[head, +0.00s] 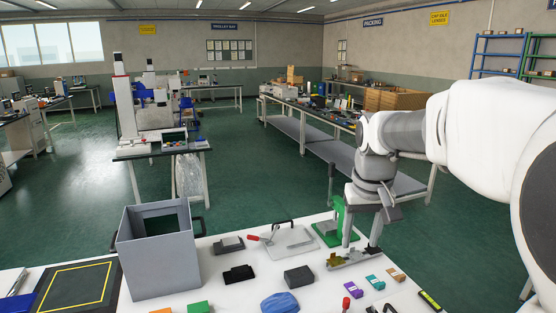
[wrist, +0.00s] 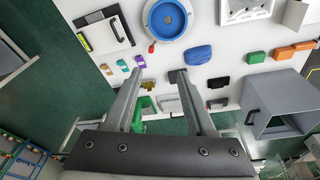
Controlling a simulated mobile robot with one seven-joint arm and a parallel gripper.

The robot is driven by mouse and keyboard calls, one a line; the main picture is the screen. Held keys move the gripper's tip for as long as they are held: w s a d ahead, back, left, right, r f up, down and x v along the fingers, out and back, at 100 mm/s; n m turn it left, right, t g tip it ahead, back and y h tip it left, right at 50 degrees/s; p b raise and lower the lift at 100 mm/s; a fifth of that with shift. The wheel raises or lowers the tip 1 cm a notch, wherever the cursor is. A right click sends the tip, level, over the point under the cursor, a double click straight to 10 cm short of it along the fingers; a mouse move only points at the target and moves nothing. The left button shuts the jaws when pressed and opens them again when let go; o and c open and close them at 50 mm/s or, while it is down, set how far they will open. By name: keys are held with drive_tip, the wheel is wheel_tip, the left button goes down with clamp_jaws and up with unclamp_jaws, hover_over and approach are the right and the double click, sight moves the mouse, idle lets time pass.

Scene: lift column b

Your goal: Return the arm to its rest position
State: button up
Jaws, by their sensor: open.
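My arm (head: 490,135) reaches in from the right of the head view, bent at the elbow with its wrist pointing down. My gripper (head: 360,247) hangs over the far right part of the white bench, in front of a green-based stand (head: 328,234). In the wrist view my gripper (wrist: 159,77) shows two separated fingers with nothing between their tips. A small brownish item (head: 336,260) lies just below the fingers in the head view; I cannot tell whether they touch it.
A grey open bin (head: 160,255) stands at the bench's left. Dark blocks (head: 299,276), a clamp plate (head: 288,242), small coloured boxes (head: 374,282) and a blue item (head: 280,303) lie on the bench. A round blue dish (wrist: 167,20) shows in the wrist view. Green floor lies beyond.

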drive_tip(key=s+a+t+p, duration=0.1)
drive_tip(key=s, duration=0.9)
drive_tip(key=s+a+r+t+p, duration=0.1)
drive_tip(key=s+t, duration=0.1)
drive_tip(key=s, duration=0.8)
drive_tip(key=shift+s+a+r, duration=0.3)
drive_tip(key=shift+s+a, duration=0.05)
drive_tip(key=shift+s, duration=0.05)
